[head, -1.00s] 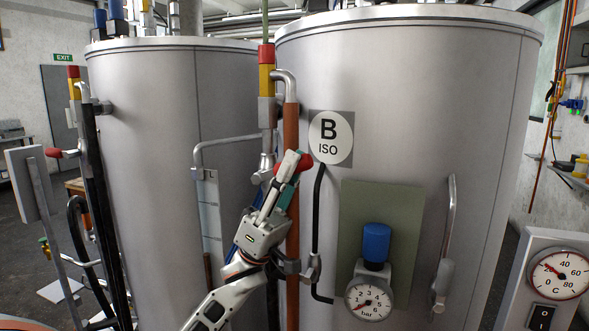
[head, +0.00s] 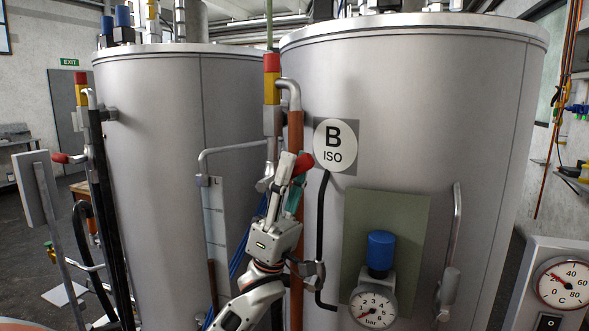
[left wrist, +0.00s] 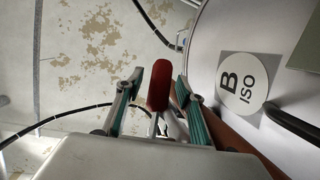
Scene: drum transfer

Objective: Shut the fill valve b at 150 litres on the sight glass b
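The red handle of fill valve b (head: 303,164) is at the pipe left of the round B ISO sign. It also shows in the left wrist view (left wrist: 158,86), upright between my fingers. My left gripper (head: 290,180) has its two fingers (left wrist: 159,78) on either side of the handle, with a gap on each side. Sight glass b (head: 216,222) is the pale marked strip left of my gripper. A brown column (head: 213,285) shows low at it; the scale is too small to read. The valve body is partly hidden by my gripper. My right gripper is not in view.
Tank B (head: 430,120) stands close behind the valve, with a black hose (head: 322,235) and a pressure gauge (head: 372,307) on its front. The left tank (head: 150,180) has its own red handle (head: 60,158). A temperature panel (head: 561,283) stands at the lower right.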

